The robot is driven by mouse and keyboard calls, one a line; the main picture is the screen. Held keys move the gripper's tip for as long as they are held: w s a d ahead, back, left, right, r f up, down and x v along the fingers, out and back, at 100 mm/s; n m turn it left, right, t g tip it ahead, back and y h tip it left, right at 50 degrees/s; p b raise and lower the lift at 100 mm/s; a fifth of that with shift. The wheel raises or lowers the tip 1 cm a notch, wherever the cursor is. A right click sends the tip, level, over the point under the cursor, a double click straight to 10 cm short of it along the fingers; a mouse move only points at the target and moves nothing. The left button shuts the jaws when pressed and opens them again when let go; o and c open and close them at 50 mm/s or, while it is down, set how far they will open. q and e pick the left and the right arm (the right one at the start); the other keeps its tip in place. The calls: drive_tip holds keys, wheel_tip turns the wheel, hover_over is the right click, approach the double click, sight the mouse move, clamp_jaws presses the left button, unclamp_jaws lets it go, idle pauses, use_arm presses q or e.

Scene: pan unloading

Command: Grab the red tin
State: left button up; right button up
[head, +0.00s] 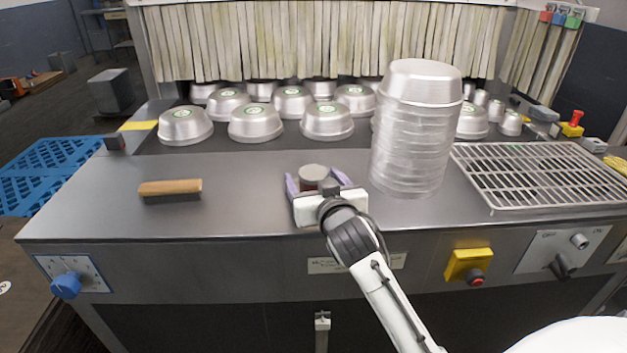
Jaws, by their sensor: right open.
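A small tin (313,174) with a grey lid stands on the steel counter, with a bit of dark reddish side showing under the lid. My right gripper (318,182) reaches in from the front right. Its two purple fingers are open, one on each side of the tin. The gripper's white body hides the tin's lower front, and I cannot tell whether the fingers touch it. My left gripper is not in view.
A tall stack of metal pans (411,130) stands close to the right of my gripper. A wooden-handled brush (170,190) lies at left. Upturned pans (256,123) fill the back, before strip curtains. A wire rack (545,175) lies at right. The counter between brush and tin is clear.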

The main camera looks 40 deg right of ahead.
drive_tip(key=c, duration=1.2)
